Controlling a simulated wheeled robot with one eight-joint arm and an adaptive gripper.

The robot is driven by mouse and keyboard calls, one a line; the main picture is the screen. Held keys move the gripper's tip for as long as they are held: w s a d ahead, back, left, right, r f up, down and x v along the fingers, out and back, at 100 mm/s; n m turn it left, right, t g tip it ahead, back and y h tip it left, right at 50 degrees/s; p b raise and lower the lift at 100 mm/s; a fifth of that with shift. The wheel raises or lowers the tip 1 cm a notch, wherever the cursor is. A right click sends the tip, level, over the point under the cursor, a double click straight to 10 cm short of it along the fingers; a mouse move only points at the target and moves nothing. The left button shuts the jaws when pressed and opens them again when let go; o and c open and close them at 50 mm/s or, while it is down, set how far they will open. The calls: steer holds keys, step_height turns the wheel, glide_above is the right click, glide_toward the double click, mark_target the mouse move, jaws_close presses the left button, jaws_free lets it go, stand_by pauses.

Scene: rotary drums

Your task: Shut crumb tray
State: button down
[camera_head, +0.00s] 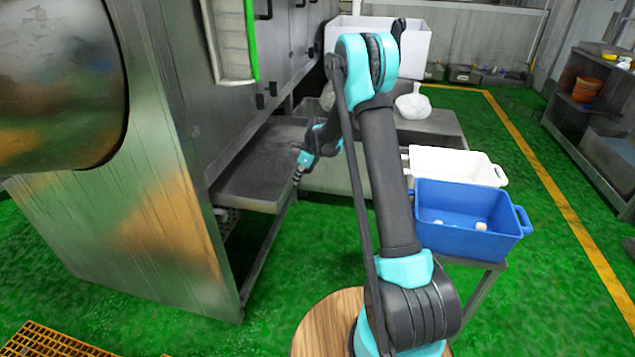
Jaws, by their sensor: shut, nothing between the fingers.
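The crumb tray (243,187) is a shallow grey metal tray low on the side of the large steel drum machine. It sticks out from under the machine's body, so it stands at least partly open. My gripper (297,178) is small in the picture and points down at the tray's right-hand edge. It is shut and empty. I cannot tell whether its tips touch the tray edge or are just apart from it. My arm hides part of the area right of the tray.
The steel machine (150,190) with its big drum (60,85) fills the left. A blue bin (465,240) and a white bin (455,165) stand at the right of my arm. An orange grate (45,342) lies front left. Green floor is clear in front of the tray.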

steer(key=w+a, duration=0.1)
steer(key=a, duration=0.4)
steer(key=w+a, duration=0.2)
steer(key=a, duration=0.3)
steer(key=w+a, duration=0.2)
steer(key=a, duration=0.4)
steer(key=shift+w, duration=0.1)
steer(key=shift+d, duration=0.15)
steer(key=d, duration=0.2)
steer(key=s+d, duration=0.1)
steer(key=d, duration=0.1)
steer(key=shift+s+d+r, duration=0.1)
steer(key=shift+s+r, duration=0.05)
steer(key=shift+r, duration=0.05)
steer(key=v, duration=0.9)
steer(key=t+y, duration=0.1)
steer(key=y, duration=0.3)
glide_toward(255, 181)
steer(key=s+f, duration=0.1)
steer(key=s+a+f, duration=0.1)
steer(key=s+f, duration=0.1)
steer(key=shift+f, duration=0.15)
steer(key=a, duration=0.1)
steer(key=w+a, duration=0.1)
steer(key=a, duration=0.1)
steer(key=shift+f, duration=0.1)
steer(key=shift+w+a, duration=0.2)
steer(key=shift+a, duration=0.3)
